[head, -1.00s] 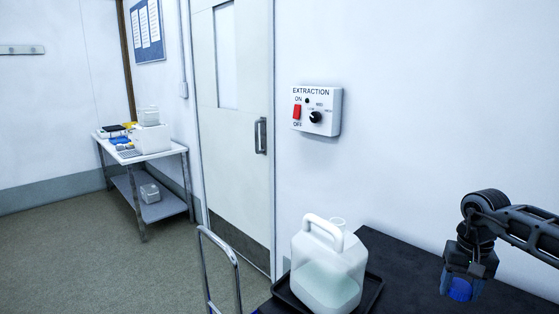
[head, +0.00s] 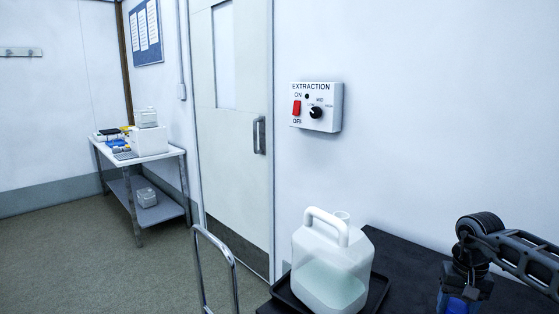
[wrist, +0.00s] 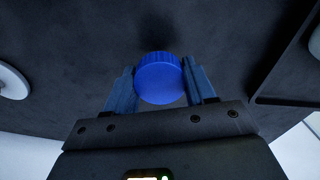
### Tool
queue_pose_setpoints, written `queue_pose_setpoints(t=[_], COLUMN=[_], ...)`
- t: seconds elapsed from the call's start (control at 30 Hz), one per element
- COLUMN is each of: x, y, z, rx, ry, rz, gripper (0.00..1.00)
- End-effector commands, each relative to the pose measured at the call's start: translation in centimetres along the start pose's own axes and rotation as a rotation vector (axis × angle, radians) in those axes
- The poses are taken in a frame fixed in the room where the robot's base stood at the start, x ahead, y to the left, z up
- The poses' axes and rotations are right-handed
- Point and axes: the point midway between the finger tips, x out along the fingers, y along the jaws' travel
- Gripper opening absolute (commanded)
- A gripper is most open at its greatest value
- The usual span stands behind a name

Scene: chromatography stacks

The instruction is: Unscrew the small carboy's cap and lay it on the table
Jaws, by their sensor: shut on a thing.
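A blue ribbed cap (wrist: 159,78) sits between the two fingers of my gripper (wrist: 160,88) in the wrist view, and the gripper is shut on it. The cap and gripper (head: 458,300) also show at the lower right in the head view, over the dark table (head: 397,250). The small carboy (head: 330,262), white and translucent with pale green liquid and a handle, stands upright to the left. Its neck is open, with no cap on it. The gap between the cap and the table top cannot be told exactly.
The carboy stands in a black tray (head: 376,292) at the table's left end. A metal rail (head: 233,270) is left of it. The wall behind carries an extraction switch box (head: 317,107). The table between carboy and gripper is clear. A white round thing (wrist: 12,80) shows in the wrist view.

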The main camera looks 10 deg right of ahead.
Motion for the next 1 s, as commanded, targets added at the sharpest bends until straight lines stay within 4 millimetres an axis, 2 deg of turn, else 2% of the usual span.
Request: queue_pose_setpoints(t=[0.13, 0.47, 0.5, 0.8, 1.0], x=[0.85, 0.92, 0.93, 0.93, 0.91], y=[0.01, 0.02, 0.02, 0.02, 0.02], z=[-0.02, -0.02, -0.02, -0.01, -0.02], rx=[0.001, 0.001, 0.001, 0.001, 0.001], ry=[0.000, 0.000, 0.000, 0.000, 0.000], rz=[-0.001, 0.000, 0.000, 0.000, 0.000], gripper=[0.23, 0.23, 0.57, 0.84, 0.84])
